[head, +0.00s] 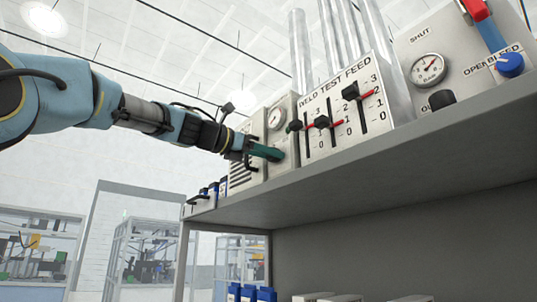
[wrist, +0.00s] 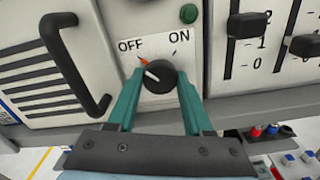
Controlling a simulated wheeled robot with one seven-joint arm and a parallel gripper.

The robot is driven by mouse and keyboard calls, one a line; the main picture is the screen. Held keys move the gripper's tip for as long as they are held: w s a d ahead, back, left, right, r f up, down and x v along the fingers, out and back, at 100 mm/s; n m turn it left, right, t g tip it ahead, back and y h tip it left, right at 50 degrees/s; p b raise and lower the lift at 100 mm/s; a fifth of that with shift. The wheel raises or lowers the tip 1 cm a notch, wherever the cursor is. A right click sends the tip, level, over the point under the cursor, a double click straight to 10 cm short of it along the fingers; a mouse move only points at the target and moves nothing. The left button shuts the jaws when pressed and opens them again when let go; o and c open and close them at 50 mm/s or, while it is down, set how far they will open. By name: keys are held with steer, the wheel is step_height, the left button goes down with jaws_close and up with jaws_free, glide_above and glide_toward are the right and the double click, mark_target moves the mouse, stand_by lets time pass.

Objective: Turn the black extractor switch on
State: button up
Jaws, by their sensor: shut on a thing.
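The black extractor switch (wrist: 160,76) is a round knob on a white plate marked OFF on the left and ON on the right. Its white line slants to the upper left, toward an orange mark under OFF. My gripper (wrist: 161,80) has one green finger on each side of the knob and is shut on it. In the head view my gripper (head: 264,152) reaches the panel from the left, and the knob is hidden behind it.
A black handle (wrist: 78,62) stands out left of the knob. A green button (wrist: 189,13) sits above it. Black sliders (wrist: 248,25) are on the panel to the right. A grey shelf (head: 380,135) runs under the panels. Open room lies to the left.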

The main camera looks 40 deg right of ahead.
jaws_close()
steer(key=shift+m+b, duration=3.45)
steer(key=shift+m, duration=5.55)
steer(key=o, duration=0.7)
jaws_free()
